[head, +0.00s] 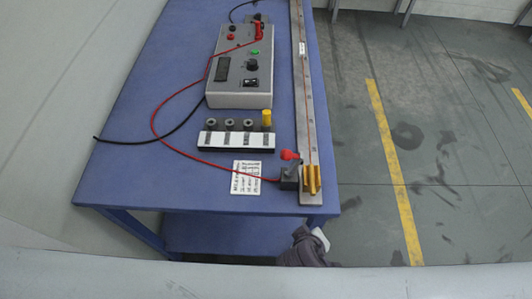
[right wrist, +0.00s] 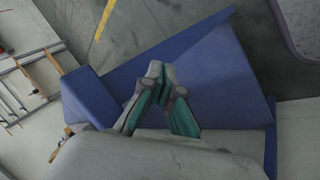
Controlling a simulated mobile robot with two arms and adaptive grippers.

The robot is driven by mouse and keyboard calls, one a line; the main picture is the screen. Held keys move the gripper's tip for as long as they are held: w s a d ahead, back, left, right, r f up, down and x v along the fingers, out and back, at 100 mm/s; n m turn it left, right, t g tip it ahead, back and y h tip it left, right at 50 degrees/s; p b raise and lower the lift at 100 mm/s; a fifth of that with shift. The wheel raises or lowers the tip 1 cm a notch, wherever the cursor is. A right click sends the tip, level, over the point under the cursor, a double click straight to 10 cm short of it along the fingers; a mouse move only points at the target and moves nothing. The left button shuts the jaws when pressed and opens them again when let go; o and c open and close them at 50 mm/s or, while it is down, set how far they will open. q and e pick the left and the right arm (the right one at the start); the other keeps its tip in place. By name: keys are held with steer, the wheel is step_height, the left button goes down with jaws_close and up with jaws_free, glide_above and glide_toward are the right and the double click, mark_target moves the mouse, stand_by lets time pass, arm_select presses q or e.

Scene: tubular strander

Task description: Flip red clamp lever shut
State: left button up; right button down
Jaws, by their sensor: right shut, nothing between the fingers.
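The red clamp lever (head: 289,155) is at the near right of the blue table in the head view. It shows just beyond a small grey block (head: 288,179), beside a brass clamp piece (head: 311,181) on the long metal rail. The lever's exact angle is too small to tell. My right gripper (head: 319,239) is in front of the table's near edge, apart from the lever. In the right wrist view its teal-padded fingers (right wrist: 154,72) are shut and empty. The lever cannot be made out in that view. My left gripper is not in view.
The blue table (head: 130,170) holds a grey meter box (head: 241,88) and a rack (head: 235,141) with several cylinders. A printed card (head: 246,178) lies near the block. A red wire (head: 153,120) loops across to the block. Floor right of the table is clear.

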steer(key=a+r+n+t, duration=0.5)
steer(key=a+r+t, duration=0.5)
steer(key=a+r, duration=0.8)
step_height(320, 180, up, 4)
steer(key=shift+s+r+n+t+h, duration=0.15)
steer(key=shift+s+n+t+h, duration=0.1)
steer(key=shift+n+t+h, duration=0.15)
steer(key=w+d+f+p, duration=0.1)
steer(key=w+d, duration=0.5)
steer(key=w, duration=0.3)
steer(key=shift+w+f, duration=0.3)
steer(key=shift+f, duration=0.05)
